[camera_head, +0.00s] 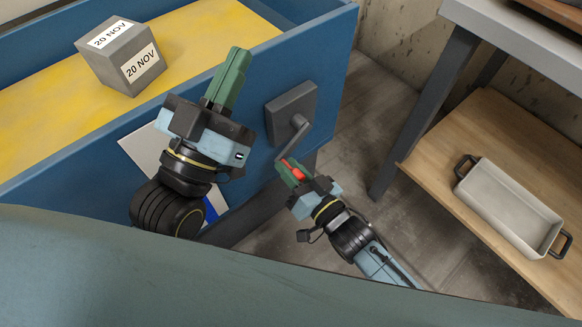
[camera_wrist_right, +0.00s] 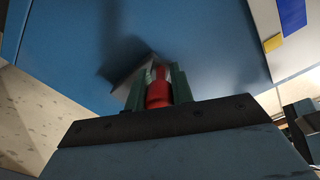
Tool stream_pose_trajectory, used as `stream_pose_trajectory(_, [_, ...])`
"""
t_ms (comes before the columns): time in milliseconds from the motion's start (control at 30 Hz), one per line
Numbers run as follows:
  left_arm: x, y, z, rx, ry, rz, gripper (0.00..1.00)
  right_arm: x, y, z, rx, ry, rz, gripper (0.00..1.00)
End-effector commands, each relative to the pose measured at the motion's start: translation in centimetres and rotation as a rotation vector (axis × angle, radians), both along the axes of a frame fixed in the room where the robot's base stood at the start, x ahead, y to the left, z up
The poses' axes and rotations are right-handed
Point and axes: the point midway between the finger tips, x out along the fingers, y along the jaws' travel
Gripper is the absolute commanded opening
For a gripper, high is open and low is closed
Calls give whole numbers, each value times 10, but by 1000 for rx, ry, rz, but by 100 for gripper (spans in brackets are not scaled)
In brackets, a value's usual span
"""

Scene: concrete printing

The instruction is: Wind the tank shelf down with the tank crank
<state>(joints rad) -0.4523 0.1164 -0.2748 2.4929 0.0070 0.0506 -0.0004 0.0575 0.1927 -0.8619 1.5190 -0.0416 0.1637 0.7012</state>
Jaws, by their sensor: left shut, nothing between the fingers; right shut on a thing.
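The tank crank (camera_head: 298,129) is a grey arm on a dark grey box (camera_head: 291,107) fixed to the blue tank's outer wall (camera_head: 335,50). Its arm slopes down and left to a red handle (camera_head: 293,171). My right gripper (camera_head: 290,168) is shut on the red handle, which also shows between its green fingers in the right wrist view (camera_wrist_right: 158,92). My left gripper (camera_head: 232,72) is shut and empty, raised in front of the tank wall. Inside the tank, a yellow surface (camera_head: 215,30) bears a grey cube (camera_head: 121,58) labelled "20 NOV". I cannot tell whether this surface is the tank shelf.
A table with a grey leg (camera_head: 425,110) stands at the right. Its wooden lower shelf (camera_head: 450,150) holds a pale tray (camera_head: 512,205) with dark handles. A white and blue sheet (camera_head: 143,150) is on the tank wall behind my left gripper. Bare floor lies between tank and table.

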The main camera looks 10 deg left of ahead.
Motion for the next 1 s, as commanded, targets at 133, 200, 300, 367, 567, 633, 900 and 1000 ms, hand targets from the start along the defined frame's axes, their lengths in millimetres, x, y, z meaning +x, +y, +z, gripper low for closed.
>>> stream_pose_trajectory(133, [0,0,0,1,3,0,0,2,-2,-4,-29,-34,-1,0])
stream_pose_trajectory(200, [0,0,0,1,5,0,0,4,-3,-6,-52,-62,-1,0])
stream_pose_trajectory(300, [1,0,-1,2,8,0,0,7,-6,-11,-91,-111,-1,0])
stream_pose_trajectory(367, [1,0,-1,3,10,0,0,9,-8,-14,-118,-145,-2,0])
stream_pose_trajectory(567, [1,0,-1,2,8,1,0,18,-14,-23,-213,-266,-1,0])
stream_pose_trajectory(633, [0,0,-1,0,2,1,0,21,-16,-25,-245,-306,-1,0])
stream_pose_trajectory(900, [-1,1,1,-5,-15,1,0,30,-24,-31,-338,-425,-1,0])
stream_pose_trajectory(1000, [-2,1,2,-7,-24,1,0,32,-26,-33,-360,-452,-2,0])
